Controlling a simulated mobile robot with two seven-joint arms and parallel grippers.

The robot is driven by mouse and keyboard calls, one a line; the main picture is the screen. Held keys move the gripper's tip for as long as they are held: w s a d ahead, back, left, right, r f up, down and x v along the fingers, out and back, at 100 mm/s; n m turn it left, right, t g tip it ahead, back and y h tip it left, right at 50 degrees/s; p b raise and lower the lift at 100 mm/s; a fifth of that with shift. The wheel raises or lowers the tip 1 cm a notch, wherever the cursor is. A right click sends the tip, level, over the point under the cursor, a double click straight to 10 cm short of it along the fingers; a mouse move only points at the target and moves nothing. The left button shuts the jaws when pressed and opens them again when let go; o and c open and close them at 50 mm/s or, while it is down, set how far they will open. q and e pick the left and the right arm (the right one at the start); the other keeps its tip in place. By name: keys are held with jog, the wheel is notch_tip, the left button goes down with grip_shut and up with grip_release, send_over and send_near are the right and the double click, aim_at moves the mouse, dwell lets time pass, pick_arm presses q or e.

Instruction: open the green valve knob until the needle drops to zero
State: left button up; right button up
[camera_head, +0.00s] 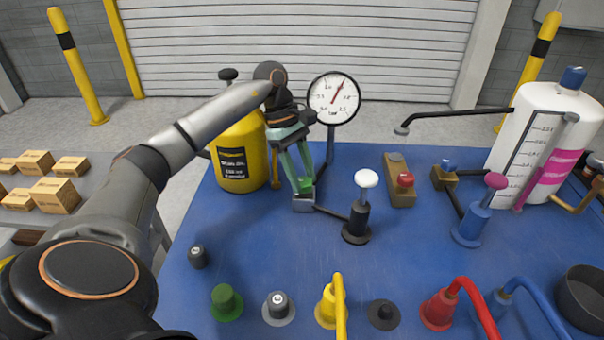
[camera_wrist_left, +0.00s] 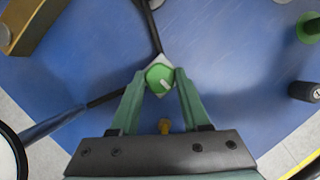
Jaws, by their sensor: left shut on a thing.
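The green valve knob (camera_head: 304,184) sits on a small grey block on the blue table, behind the white-topped post. My left gripper (camera_head: 302,188) reaches down over it with its two green fingers shut on the knob. In the left wrist view the round green knob (camera_wrist_left: 158,77) lies between the fingertips (camera_wrist_left: 159,82); its white mark points to the lower right. The round gauge (camera_head: 333,97) stands behind the gripper to the right. Its red needle tilts to the upper right, well away from zero. My right gripper is not in view.
A yellow cylinder (camera_head: 240,153) stands close left of the gripper. A white-topped dark post (camera_head: 357,212) is close to its right. A white tank (camera_head: 541,140) stands at the right. Several knobs and hoses line the front of the blue table (camera_head: 275,246).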

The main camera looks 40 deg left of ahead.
pick_arm(q)
grip_shut()
jog(key=shift+n, duration=0.3)
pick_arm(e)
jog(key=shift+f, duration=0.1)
pick_arm(q)
jog(key=n+t+b, duration=0.1)
jog(key=n, duration=0.1)
jog(key=shift+s+n, duration=0.15)
jog(key=shift+n, duration=0.25)
jog(key=n+t, duration=0.1)
jog(key=n, duration=0.2)
jog(key=shift+n+y+b, duration=0.3)
jog(key=shift+y+b, duration=0.05)
jog(key=shift+y, duration=0.05)
jog(key=shift+s+d+n+t, duration=0.1)
jog(key=shift+n+t, duration=0.5)
jog(key=shift+n, duration=0.3)
jog(key=n+y+b, duration=0.1)
jog(key=n, duration=0.2)
jog(key=shift+n+t+y, duration=0.3)
jog(key=shift+d+n+y, duration=0.15)
jog(key=shift+n+y, duration=0.65)
jog(key=shift+n, duration=1.2)
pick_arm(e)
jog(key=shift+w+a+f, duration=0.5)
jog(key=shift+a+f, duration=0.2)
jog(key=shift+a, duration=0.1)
pick_arm(q)
jog(key=shift+t, duration=0.3)
